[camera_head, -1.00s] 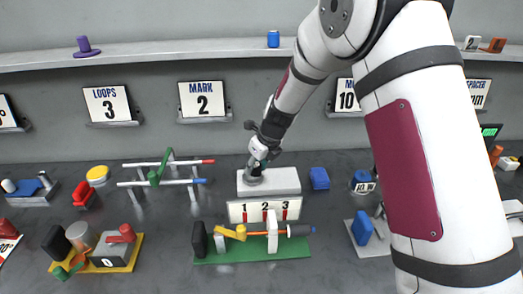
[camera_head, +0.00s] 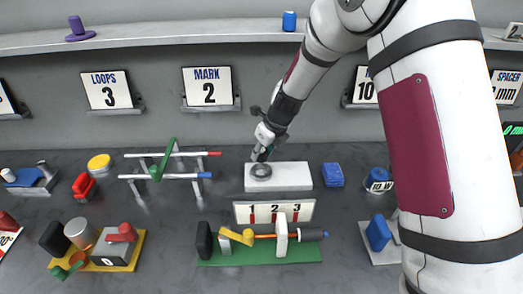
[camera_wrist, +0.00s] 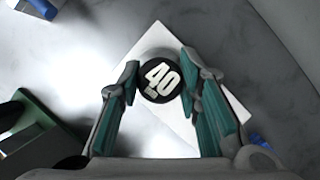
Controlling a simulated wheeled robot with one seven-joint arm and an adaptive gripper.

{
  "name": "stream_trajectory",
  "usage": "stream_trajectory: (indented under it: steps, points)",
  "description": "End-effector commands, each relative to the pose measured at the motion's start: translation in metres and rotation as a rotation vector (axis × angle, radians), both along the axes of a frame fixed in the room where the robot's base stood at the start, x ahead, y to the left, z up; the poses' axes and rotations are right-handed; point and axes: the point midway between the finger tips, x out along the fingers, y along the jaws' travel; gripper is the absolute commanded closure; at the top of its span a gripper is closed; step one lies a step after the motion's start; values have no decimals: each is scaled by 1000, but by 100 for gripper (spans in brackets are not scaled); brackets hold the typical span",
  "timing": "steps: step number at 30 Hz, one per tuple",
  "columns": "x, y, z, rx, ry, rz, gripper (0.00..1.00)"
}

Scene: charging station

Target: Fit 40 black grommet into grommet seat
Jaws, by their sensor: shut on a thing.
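The black grommet (camera_wrist: 161,78), a round dark disc with a white "40", sits between my gripper's fingertips (camera_wrist: 159,73) in the wrist view. My gripper (camera_head: 263,153) is shut on it. In the head view the fingers are just behind and above a grey ring, the grommet seat (camera_head: 261,171), on the left part of a white block (camera_head: 292,178). The block also shows in the wrist view (camera_wrist: 150,132), under the grommet and fingers. The grommet cannot be made out in the head view. I cannot tell whether it touches the seat.
A blue block (camera_head: 333,175) stands right of the white block. A "1 2 3" plate (camera_head: 274,212) and a green-based fixture (camera_head: 260,251) stand in front. A rack with red- and blue-tipped rods (camera_head: 165,176) is at left. The wall with signs is behind.

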Motion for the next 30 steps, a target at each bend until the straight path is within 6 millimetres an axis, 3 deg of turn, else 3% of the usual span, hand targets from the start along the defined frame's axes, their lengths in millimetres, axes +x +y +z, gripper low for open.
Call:
stream_trajectory:
  steps: [30]
  points:
    - [0,0,-37,1,2,-1,91]
